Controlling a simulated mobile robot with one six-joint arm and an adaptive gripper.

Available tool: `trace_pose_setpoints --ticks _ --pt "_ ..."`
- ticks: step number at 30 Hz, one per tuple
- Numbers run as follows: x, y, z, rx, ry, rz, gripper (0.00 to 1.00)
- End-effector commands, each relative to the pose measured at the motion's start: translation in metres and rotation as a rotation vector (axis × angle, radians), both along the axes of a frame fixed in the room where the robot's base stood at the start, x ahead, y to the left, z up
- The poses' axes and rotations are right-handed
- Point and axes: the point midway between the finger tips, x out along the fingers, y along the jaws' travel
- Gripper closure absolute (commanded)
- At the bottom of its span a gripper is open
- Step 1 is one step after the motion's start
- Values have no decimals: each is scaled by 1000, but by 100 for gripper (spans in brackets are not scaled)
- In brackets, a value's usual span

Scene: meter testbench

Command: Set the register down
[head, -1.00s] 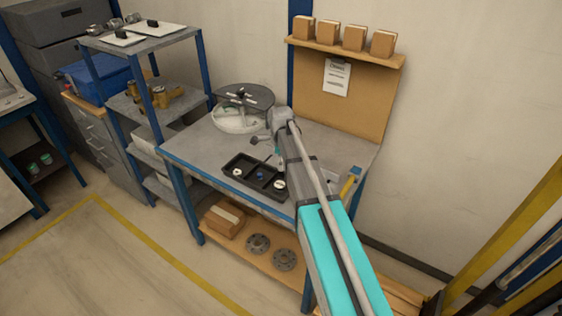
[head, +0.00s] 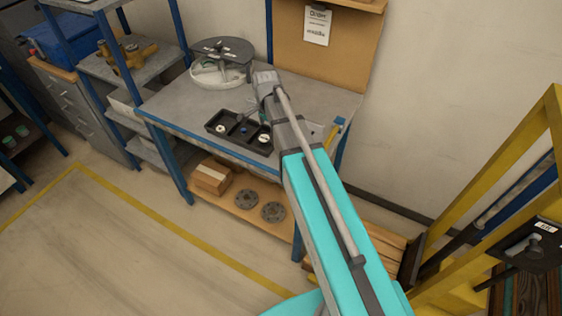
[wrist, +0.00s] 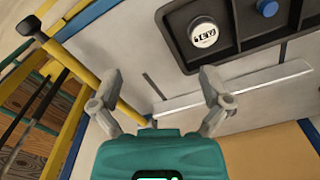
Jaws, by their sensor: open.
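A round register with a white, printed face (wrist: 203,33) sits in the end compartment of a black tray (wrist: 183,62) in the wrist view. It is the white disc (head: 264,138) at the tray's right end in the head view. My gripper (wrist: 160,72) is open, with nothing between its fingers. It is apart from the register, over the bench top beside the tray. In the head view my arm hides most of the gripper.
The tray also holds a blue cap (wrist: 267,8) and another white disc (head: 221,128). A round fixture with a dark top (head: 222,50) stands behind on the bench (head: 175,105). A yellow handle (head: 338,124) is at the bench's right. A yellow frame (head: 500,175) stands further right.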

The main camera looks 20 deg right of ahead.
Motion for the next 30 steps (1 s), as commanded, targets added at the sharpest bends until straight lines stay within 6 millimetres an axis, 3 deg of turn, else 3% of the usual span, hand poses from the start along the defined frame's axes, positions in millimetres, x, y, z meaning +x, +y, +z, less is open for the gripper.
trace_pose_setpoints --ticks 1,21,30 --pt "-13 0 0 0 0 57 3" --pt "-123 1 0 0 1 898 3" --pt "-155 2 0 0 1 1168 3"
